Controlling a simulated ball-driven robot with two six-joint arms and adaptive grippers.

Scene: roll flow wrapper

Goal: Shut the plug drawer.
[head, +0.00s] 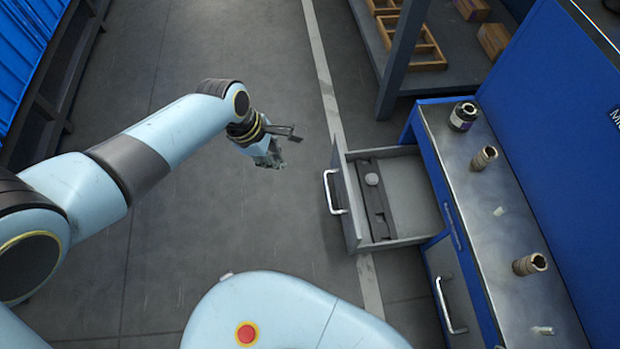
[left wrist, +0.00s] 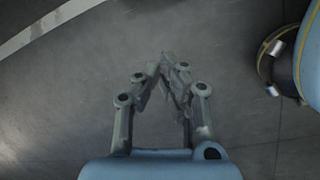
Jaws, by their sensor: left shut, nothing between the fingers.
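The plug drawer (head: 349,215) is pulled out from the blue workbench at the right of the head view. It has grey walls and a light bar handle (head: 334,192) on its front. Inside lie a dark slotted holder and a small round pale piece (head: 372,180). My left gripper (head: 280,163) hangs over the floor to the left of the drawer, apart from the handle. My right gripper is not in view.
The steel bench top (head: 480,200) carries a dark jar (head: 463,116) and two ribbed tan pieces (head: 484,157). A lower cabinet handle (head: 449,305) sticks out below it. A dark shelf with wooden trays (head: 412,42) stands behind. The floor left of the drawer is clear.

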